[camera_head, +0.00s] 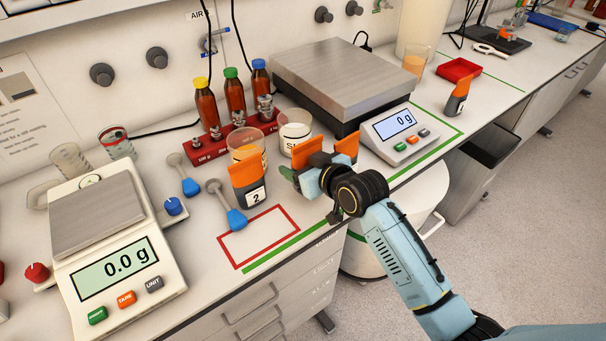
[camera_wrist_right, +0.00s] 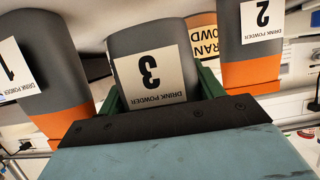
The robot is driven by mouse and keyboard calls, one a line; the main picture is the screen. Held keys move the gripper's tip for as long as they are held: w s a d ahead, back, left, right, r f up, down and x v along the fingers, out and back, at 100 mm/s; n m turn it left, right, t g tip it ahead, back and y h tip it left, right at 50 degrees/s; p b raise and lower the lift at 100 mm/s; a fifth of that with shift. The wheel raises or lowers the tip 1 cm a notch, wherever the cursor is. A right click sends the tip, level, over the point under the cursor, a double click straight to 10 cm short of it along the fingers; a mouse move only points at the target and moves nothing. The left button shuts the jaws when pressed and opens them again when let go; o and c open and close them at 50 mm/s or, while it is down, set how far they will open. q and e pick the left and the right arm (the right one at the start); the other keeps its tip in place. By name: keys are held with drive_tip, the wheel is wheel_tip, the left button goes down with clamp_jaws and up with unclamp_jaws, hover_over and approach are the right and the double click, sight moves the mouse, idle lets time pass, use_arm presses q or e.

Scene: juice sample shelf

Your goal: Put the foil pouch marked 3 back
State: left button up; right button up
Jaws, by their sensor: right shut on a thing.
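The foil pouch marked 3 (camera_wrist_right: 148,75) is grey with a white label and sits between the green fingers of my right gripper (camera_wrist_right: 160,95), which is shut on it. In the head view its orange top (camera_head: 307,152) shows above my right gripper (camera_head: 303,174); its lower part is hidden, so I cannot tell whether it touches the counter. The pouch marked 2 (camera_head: 247,178) stands to its left, and the pouch marked 1 (camera_head: 345,147) is to its right, mostly behind my gripper. Both flank it in the upside-down wrist view. My left gripper is not in view.
A red-outlined rectangle (camera_head: 222,241) on the front counter is empty. Scales stand left (camera_head: 124,268) and behind right (camera_head: 345,75). Another orange-topped pouch (camera_head: 457,98) stands farther right.

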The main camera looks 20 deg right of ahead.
wheel_tip(320, 180, down, 3)
drive_tip(key=shift+r, duration=0.2)
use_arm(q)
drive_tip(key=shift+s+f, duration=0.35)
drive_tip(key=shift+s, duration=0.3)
use_arm(e)
drive_tip(key=shift+f, duration=0.15)
drive_tip(key=o, duration=0.9)
drive_tip(key=shift+o, duration=0.2)
drive_tip(key=shift+s, duration=0.2)
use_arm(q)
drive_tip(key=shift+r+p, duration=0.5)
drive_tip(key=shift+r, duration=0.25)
use_arm(e)
drive_tip(key=v, duration=1.2)
